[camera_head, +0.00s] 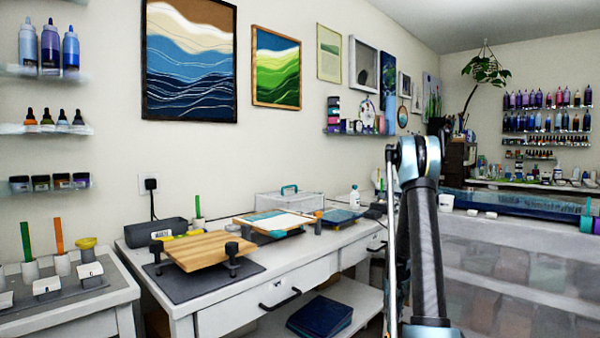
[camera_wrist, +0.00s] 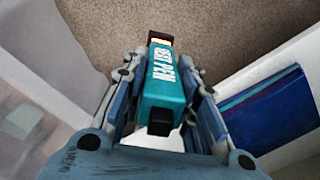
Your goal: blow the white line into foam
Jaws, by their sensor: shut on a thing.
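My gripper (camera_wrist: 163,78) is shut on a teal tool (camera_wrist: 163,94) with white lettering that ends in "PEN". The tool has an orange and black far end, and a black part shows nearer the wrist. Below it in the wrist view are brown floor and furniture edges. In the head view my arm stands in front of the bench's right end, and the gripper and tool cannot be made out. A panel with white and teal areas (camera_head: 287,221) lies on the bench. It is too small and slanted to pick out a single white line on it.
A wooden board (camera_head: 208,250) sits on black supports over a dark mat on the white bench (camera_head: 210,312). Behind are a grey box (camera_head: 155,233) and a clear case (camera_head: 283,203). A dark blue panel (camera_head: 318,315) lies on the lower shelf. A side table (camera_head: 75,313) stands left.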

